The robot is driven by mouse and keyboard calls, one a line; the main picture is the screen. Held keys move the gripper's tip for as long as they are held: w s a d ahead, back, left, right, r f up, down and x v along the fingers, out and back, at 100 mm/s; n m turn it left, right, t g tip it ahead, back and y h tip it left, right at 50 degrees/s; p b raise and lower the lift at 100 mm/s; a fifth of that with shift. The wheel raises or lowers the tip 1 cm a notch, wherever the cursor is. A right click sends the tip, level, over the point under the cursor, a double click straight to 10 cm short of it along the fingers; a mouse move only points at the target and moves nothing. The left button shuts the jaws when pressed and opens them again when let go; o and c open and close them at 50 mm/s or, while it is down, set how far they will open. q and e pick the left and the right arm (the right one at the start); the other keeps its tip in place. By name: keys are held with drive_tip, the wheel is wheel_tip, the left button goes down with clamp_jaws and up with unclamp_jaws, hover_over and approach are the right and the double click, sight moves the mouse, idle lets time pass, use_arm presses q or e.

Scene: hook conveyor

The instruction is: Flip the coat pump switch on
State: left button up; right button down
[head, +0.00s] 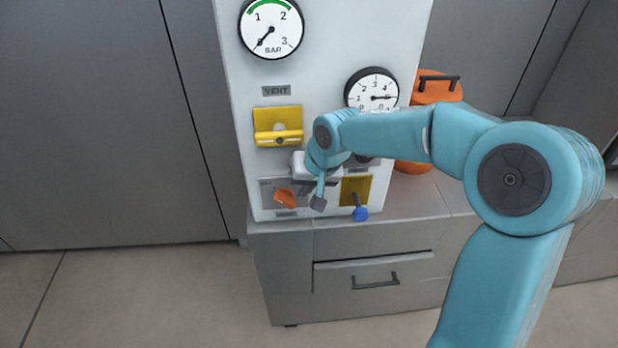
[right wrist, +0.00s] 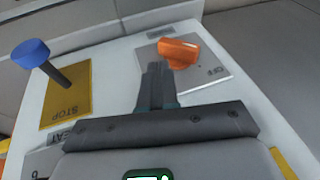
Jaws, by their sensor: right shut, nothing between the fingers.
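Two controls sit low on a white panel, and I cannot read which one is the coat pump switch. One is an orange knob (head: 285,198) on a grey plate; in the right wrist view the knob (right wrist: 178,53) stands beside a plate marked OFF. The other is a blue-tipped lever (head: 361,213) on a yellow plate; in the right wrist view the lever (right wrist: 31,54) stands by a plate marked STOP. My right gripper (head: 318,203) is between them, closer to the orange knob. In the right wrist view its fingers (right wrist: 155,72) are shut and empty, their tips just beside the knob.
A yellow vent flap (head: 278,127) is above the orange knob. Two gauges, the upper (head: 271,28) and the right one (head: 372,91), are higher on the panel. An orange container (head: 437,88) stands behind right. A grey cabinet (head: 345,285) supports the panel; floor is clear at left.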

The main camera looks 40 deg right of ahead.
sight(294, 200)
drive_tip(key=shift+x, duration=1.15)
drive_tip(key=shift+w+f, duration=0.2)
drive_tip(key=shift+f, duration=0.25)
drive_tip(key=shift+a, duration=0.1)
drive_tip(key=shift+w+f, duration=0.1)
